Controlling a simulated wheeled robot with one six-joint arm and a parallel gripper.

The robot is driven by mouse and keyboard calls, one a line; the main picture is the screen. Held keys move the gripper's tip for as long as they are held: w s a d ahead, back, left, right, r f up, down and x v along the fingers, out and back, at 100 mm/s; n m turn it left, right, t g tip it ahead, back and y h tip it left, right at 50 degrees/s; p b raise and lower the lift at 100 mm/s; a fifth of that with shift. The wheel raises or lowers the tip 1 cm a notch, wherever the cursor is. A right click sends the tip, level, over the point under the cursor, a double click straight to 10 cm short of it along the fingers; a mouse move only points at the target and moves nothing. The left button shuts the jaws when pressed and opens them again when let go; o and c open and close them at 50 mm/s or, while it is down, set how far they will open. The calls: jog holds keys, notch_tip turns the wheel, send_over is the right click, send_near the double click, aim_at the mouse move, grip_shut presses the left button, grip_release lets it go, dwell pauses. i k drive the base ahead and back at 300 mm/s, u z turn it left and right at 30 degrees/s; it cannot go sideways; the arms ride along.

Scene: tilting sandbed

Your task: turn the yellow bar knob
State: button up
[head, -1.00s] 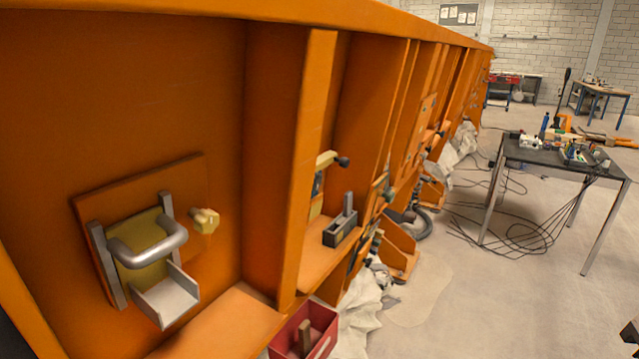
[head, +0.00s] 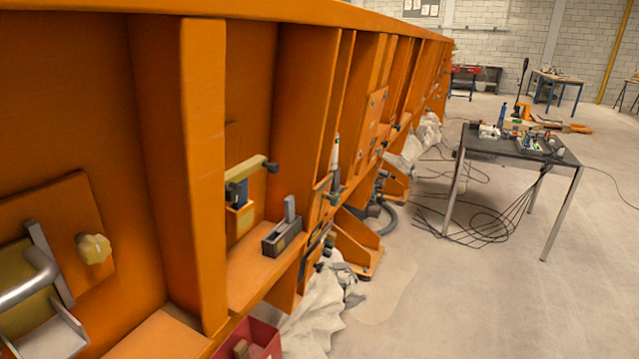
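A pale yellow knob (head: 93,249) with a lobed outline sticks out from an orange backing plate (head: 62,207) on the wall at the left. Farther along, past an upright orange rib, a yellow bar (head: 246,169) with a dark knob at its right end sits above a shelf. I cannot tell for sure which of the two is the yellow bar knob. My gripper is not in view.
A grey metal handle (head: 28,281) juts out left of the lobed knob. An orange rib (head: 204,150) separates the bays. A grey block with a lever (head: 283,236) stands on the shelf. A red bin (head: 262,341) is below. Open floor and a black table (head: 510,149) lie right.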

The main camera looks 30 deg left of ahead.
aim_at(233, 190)
jog(key=z, duration=0.1)
jog(key=k, duration=0.65)
jog(key=u, duration=1.75)
jog(key=i, duration=0.1)
jog(key=z, duration=0.3)
